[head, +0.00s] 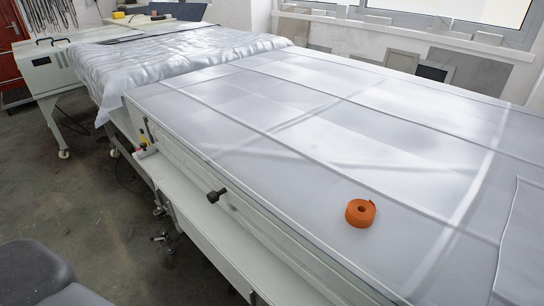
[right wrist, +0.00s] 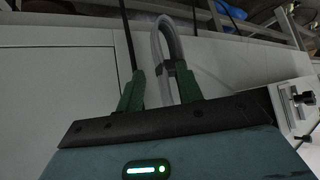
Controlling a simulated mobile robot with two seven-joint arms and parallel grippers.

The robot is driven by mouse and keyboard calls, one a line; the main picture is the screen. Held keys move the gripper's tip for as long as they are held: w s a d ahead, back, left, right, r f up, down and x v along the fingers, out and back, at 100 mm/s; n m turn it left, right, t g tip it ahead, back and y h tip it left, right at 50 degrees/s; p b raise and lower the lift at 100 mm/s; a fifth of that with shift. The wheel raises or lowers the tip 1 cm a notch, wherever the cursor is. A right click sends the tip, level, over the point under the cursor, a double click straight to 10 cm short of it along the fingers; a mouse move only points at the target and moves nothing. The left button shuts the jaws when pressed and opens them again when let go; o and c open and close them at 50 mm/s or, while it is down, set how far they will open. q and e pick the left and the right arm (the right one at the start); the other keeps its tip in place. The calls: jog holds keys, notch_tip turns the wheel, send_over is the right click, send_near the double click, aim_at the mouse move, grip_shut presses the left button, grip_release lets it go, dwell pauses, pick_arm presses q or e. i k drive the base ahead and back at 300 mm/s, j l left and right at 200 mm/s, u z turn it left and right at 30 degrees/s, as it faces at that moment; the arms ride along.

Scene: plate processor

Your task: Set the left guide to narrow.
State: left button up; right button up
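A black knob (head: 216,195) sticks out from the front side of the long pale machine (head: 190,178) in the head view. A small dark lever (head: 149,130) stands farther left along that side. I cannot tell which part is the left guide or how it is set. In the right wrist view a black knob (right wrist: 304,98) on a pale bracket is at the right edge. My right gripper (right wrist: 157,78) has its green fingers apart, with a grey curved tube (right wrist: 166,28) seen between and behind them. I cannot tell whether they touch. My left gripper is not in view.
A sheet-like translucent cover lies over the machine top, with an orange tape roll (head: 360,213) on it. A silvery sheet (head: 180,58) covers the far section. A white wheeled table (head: 52,82) stands at the back left. The floor (head: 75,195) at left is mostly clear.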

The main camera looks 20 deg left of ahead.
aim_at(145, 152)
jog(key=k+j+u, duration=0.15)
jog(key=u, duration=0.2)
jog(key=k+j+u, duration=0.1)
jog(key=j+u, duration=0.8)
jog(key=i+l, duration=0.05)
jog(key=l, duration=0.05)
